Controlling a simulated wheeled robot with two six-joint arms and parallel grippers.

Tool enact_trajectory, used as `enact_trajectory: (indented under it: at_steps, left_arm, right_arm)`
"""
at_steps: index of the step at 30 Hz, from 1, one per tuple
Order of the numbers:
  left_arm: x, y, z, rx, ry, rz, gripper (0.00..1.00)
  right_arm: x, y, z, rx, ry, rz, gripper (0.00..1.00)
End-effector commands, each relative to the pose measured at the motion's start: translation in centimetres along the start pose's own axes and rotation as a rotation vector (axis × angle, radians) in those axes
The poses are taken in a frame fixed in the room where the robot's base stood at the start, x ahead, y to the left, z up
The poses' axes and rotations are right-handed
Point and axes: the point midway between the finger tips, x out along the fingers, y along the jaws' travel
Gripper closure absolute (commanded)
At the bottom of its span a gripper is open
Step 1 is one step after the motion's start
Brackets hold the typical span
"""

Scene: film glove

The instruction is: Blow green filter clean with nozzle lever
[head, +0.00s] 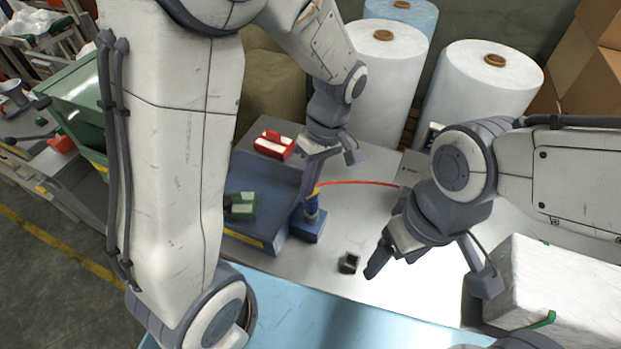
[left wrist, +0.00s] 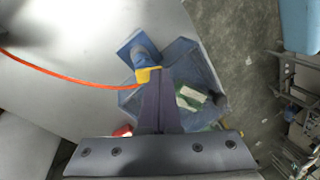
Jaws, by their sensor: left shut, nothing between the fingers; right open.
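The green filter (head: 240,206), with a pale face, sits at the blue tray (head: 262,238); it also shows in the left wrist view (left wrist: 190,97). The blue nozzle (head: 311,208) with a yellow part stands on a blue block beside the tray, an orange hose (head: 360,183) running from it. My left gripper (head: 306,196) is shut and empty, its fingertips at the nozzle's yellow part (left wrist: 146,75); I cannot tell whether they touch. In the left wrist view the fingers partly cover the tray. My right gripper (head: 428,280) is open and empty above the table, right of the nozzle.
A red filter-like block (head: 276,145) lies behind the tray. A small black item (head: 349,262) is on the grey table. A white wrapped block (head: 560,285) stands at the right, white rolls (head: 385,75) at the back. The table between nozzle and right gripper is mostly clear.

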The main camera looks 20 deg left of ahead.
Motion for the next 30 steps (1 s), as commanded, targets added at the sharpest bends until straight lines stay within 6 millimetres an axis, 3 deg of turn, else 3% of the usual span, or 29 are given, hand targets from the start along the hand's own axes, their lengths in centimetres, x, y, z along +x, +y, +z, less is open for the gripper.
enact_trajectory:
  at_steps: [19, 30]
  left_arm:
    - [0.0, 0.0, 0.0, 0.0, 0.0, -0.001, 1.0]
    - [-0.9, 1.2, 0.0, 0.001, 0.0, 0.0, 1.0]
  right_arm:
    - [-0.1, 0.0, 0.0, 0.0, 0.0, 0.0, 0.24]
    - [-1.1, -0.1, -0.1, 0.0, 0.0, 0.0, 0.24]
